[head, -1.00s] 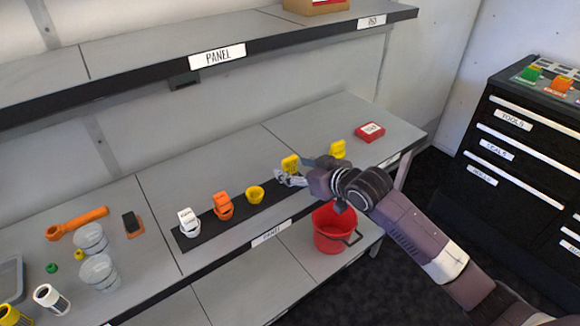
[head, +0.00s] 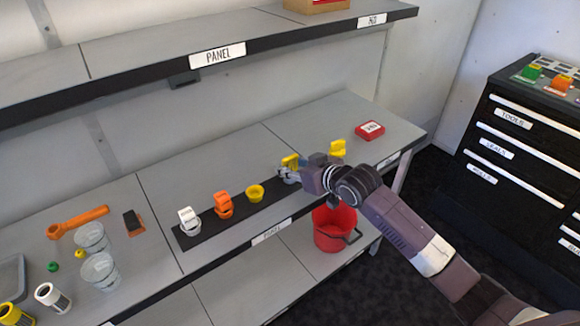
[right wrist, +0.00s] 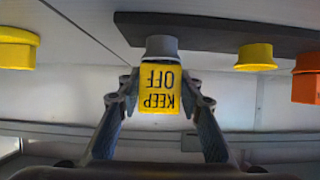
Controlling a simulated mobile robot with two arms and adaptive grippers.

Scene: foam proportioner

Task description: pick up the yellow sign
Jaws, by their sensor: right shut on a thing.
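The yellow sign (right wrist: 160,90) reads "KEEP OFF", upside down in the right wrist view. It meets a grey round base (right wrist: 161,46) at the dark strip; I cannot tell whether it still rests in it. My right gripper (right wrist: 160,100) is shut on the sign, one finger at each side edge. In the head view the sign (head: 290,161) shows just left of my right gripper (head: 289,175), which hides part of it. My left gripper is not in view.
On the dark strip (head: 200,236) stand a white sign (head: 188,218), an orange sign (head: 223,203) and a yellow cup (head: 255,192). Another yellow piece (head: 338,147) stands just right of my gripper. A red bucket (head: 333,228) is below; a shelf (head: 150,50) overhangs behind.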

